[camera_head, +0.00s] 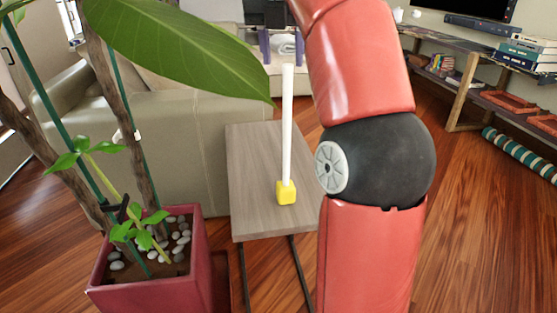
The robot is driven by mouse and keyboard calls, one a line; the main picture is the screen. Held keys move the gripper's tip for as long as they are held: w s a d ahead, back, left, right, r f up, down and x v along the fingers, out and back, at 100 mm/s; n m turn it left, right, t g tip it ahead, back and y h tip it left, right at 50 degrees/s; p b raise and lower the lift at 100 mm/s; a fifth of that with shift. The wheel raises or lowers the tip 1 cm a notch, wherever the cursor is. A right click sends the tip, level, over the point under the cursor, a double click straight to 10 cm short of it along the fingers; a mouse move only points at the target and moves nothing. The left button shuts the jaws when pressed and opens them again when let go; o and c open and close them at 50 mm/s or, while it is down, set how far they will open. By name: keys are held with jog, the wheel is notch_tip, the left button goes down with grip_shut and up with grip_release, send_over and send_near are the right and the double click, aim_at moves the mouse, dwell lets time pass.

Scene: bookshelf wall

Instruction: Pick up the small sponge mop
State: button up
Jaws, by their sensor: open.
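The small sponge mop (286,192) stands upright on a grey-brown wooden table (265,225). It has a yellow block-shaped head at the bottom and a long thin white handle. My gripper (282,58) shows at the top of the picture, with a dark body and two bluish fingers pointing down, spread apart. It is open and holds nothing. The top of the mop's handle appears close to the fingertips, between them in the picture. I cannot tell how far apart they are in depth.
A red planter (155,285) with a leafy plant stands at left, one large leaf (185,45) reaching toward the handle. A beige sofa (180,130) stands behind the table. A shelf unit (465,85) and a striped roll (520,153) are at right. Wood floor is clear between.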

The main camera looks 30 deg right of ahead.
jog(key=s+x, duration=0.1)
jog(key=x, duration=0.5)
jog(key=shift+w+d, duration=0.3)
jog(key=shift+d, duration=0.05)
jog(key=shift+f, duration=0.15)
jog(key=shift+c, duration=0.4)
grip_shut()
